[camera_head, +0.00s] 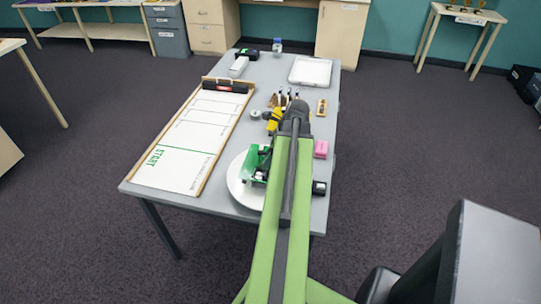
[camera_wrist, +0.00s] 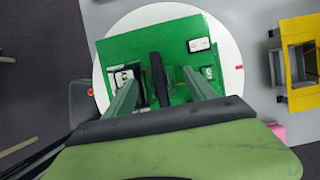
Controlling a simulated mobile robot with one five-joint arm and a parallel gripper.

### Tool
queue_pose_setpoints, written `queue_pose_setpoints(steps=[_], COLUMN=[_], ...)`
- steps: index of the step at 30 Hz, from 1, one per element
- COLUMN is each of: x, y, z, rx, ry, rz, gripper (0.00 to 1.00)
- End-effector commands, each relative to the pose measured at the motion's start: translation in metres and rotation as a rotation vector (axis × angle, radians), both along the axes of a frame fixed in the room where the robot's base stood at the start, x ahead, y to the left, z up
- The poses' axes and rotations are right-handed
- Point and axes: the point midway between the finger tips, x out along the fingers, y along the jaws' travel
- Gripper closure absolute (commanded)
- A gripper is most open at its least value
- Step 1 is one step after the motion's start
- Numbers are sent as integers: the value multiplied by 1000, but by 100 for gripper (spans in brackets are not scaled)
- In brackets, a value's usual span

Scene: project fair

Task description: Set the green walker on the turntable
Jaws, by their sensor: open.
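The green walker (camera_head: 253,164) is on the white round turntable (camera_head: 236,182), partly hidden by my arm in the head view. In the wrist view the green walker (camera_wrist: 172,62) lies over the middle of the turntable (camera_wrist: 235,82), with the white rim showing around it. My gripper (camera_wrist: 160,78) is open, its two fingers pointing down over the walker with a dark upright part of it between them. I cannot tell whether the fingers touch it. In the head view my arm hides the fingertips.
A white board marked START (camera_head: 185,150) lies left of the turntable. A yellow object (camera_head: 272,119) stands behind it. A pink block (camera_head: 321,149) and a small black item (camera_head: 319,188) sit to the right. A white tray (camera_head: 311,71) is at the table's far end.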

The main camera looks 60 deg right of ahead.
Motion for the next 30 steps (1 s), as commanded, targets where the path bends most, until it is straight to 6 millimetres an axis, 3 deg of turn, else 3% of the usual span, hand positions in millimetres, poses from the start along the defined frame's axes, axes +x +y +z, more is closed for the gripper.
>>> queue_pose_setpoints(steps=[8,21,30], x=[-5,-39,-45], y=[-2,-13,-15], z=[22,110,114], rx=[1,0,0], ry=[0,0,0], rz=[-2,-2,-2], gripper=[35,35,35])
